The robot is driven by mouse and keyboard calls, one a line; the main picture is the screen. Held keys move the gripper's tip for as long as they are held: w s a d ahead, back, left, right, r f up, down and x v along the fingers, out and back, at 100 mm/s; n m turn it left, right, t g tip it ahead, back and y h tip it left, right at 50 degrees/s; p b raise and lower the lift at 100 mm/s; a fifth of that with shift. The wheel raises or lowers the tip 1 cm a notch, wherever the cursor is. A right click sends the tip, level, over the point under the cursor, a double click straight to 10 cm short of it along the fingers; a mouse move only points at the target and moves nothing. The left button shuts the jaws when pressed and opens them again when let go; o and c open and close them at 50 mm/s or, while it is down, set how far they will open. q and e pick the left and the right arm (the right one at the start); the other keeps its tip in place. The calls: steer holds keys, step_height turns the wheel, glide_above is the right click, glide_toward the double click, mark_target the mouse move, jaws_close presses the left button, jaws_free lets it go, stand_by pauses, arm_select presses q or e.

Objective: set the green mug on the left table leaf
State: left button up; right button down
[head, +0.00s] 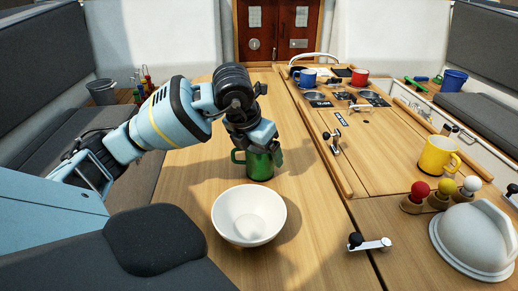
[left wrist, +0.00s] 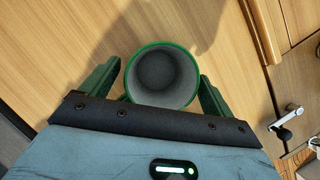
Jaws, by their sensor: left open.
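The green mug (head: 259,166) stands upright on the left table leaf (head: 185,200), behind the white bowl. Its handle points left in the head view. My left gripper (head: 262,148) is over the mug from behind and above. In the left wrist view the mug (left wrist: 162,76) shows its round rim and grey inside, between the two green fingers of my left gripper (left wrist: 160,88). The fingers are open, one on each side of the mug, with a small gap visible at the right. My right gripper is in neither view.
A white bowl (head: 249,215) stands just in front of the mug. A raised wooden rail (head: 320,140) runs along the leaf's right side. On the centre section are a yellow mug (head: 438,156), blue mug (head: 307,78) and red mug (head: 360,77). The leaf's far part is clear.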

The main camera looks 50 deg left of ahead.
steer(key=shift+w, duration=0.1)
arm_select(q)
steer(key=shift+r, duration=0.3)
steer(key=p+v, duration=0.1)
steer(key=v, duration=1)
steer(key=shift+s+r, duration=0.15)
steer(key=shift+r, duration=0.2)
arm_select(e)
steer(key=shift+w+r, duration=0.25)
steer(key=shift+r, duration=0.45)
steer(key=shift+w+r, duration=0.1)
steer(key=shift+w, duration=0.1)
